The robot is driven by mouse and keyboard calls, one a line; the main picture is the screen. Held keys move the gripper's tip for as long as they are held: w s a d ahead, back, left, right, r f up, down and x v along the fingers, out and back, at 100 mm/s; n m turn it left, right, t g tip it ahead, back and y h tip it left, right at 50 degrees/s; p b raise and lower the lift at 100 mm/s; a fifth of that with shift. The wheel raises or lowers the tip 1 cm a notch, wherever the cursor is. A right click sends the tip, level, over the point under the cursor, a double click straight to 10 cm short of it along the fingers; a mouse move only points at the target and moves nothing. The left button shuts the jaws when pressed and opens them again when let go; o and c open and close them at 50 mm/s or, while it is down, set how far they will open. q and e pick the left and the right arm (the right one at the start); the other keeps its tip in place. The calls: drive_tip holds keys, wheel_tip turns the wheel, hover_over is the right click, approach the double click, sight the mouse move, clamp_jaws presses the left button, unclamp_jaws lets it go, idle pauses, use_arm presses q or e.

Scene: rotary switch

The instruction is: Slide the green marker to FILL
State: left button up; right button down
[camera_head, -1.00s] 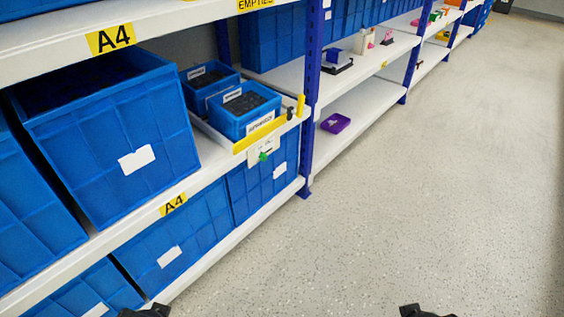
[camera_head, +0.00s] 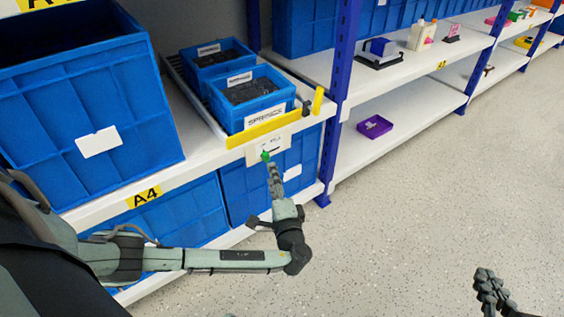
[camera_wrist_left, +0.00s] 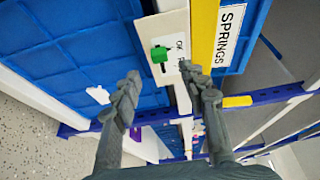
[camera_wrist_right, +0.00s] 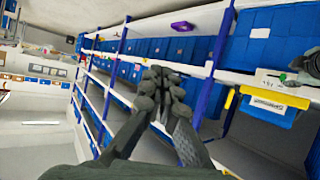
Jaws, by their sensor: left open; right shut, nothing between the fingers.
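The green marker (camera_head: 266,156) sits on a white label card (camera_head: 262,149) that hangs on the shelf's front edge below the yellow strip. In the left wrist view the green marker (camera_wrist_left: 159,54) stands on the card's "OK" side; the card's other lettering is partly hidden by a finger. My left gripper (camera_head: 273,168) is just below the marker in the head view. In the left wrist view its open fingers (camera_wrist_left: 168,85) point toward the card, with the marker ahead between them and apart from both. My right gripper (camera_wrist_right: 160,75) is shut and empty, low at the right of the head view (camera_head: 484,277).
Blue SPRINGS bins (camera_head: 249,92) stand on a tray behind the yellow strip (camera_head: 262,128). A blue shelf post (camera_head: 339,90) rises to the right. Big blue bins fill the lower shelf (camera_head: 229,242). The floor at right (camera_head: 420,190) is clear.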

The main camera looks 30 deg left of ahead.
sight(267, 159)
use_arm(q)
drive_tip(key=shift+x, duration=3.2)
use_arm(e)
drive_tip(key=shift+w+a+r+t+y, duration=0.2)
drive_tip(key=shift+a+r+t, duration=0.15)
drive_tip(key=shift+r, duration=0.2)
drive_tip(key=shift+w+a+r+t+y, duration=0.15)
drive_tip(key=shift+a+r+t+y, duration=0.1)
drive_tip(key=shift+a+r, duration=0.25)
use_arm(q)
clamp_jaws()
